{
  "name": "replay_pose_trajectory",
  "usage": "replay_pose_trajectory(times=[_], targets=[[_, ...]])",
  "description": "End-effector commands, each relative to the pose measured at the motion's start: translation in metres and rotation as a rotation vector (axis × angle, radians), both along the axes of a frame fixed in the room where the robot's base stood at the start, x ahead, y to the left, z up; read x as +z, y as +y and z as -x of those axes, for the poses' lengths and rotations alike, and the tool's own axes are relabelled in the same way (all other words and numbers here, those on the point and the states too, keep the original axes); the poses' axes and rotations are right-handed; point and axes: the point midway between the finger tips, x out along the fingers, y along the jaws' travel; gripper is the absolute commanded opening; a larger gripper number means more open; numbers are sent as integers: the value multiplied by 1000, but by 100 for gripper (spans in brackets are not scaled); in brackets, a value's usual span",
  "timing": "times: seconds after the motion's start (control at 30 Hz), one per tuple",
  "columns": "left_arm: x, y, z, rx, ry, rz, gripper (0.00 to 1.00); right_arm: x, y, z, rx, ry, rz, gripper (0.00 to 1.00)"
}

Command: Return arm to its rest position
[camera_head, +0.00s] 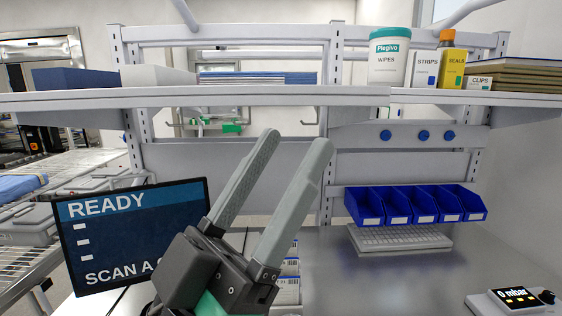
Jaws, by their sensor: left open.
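My left gripper (300,150) is raised in the middle of the head view, in front of the workstation. Its two long grey fingers point up and to the right. They are apart, with nothing between them. The gripper's dark body covers part of the bench and the right edge of the monitor (130,232), which reads "READY" and "SCAN A" before the text is cut off. My right gripper is not in view.
A shelf (230,97) with boxes and a wipes tub (389,57) spans the back. Blue bins (411,207) hang above a keyboard (400,238). A small device reading "0 mbar" (513,298) sits front right. A wire rack with trays (30,228) stands left. The steel bench (390,285) is clear at centre right.

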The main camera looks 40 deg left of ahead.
Motion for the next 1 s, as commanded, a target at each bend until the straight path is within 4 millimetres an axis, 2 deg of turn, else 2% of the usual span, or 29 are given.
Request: replay_pose_trajectory(times=[0.13,0.27,0.37,0.6,0.73,0.83,1.0], targets=[[10,1,0,4,0,-1,59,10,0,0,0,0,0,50],[46,1,0,5,0,-1,59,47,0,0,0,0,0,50],[91,1,0,6,0,-1,59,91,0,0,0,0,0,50],[212,1,0,6,0,-1,59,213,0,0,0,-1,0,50],[264,1,0,7,0,-1,59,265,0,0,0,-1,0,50],[283,1,0,7,0,-1,59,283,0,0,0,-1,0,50],[281,1,-1,7,1,-1,59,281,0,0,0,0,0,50]])
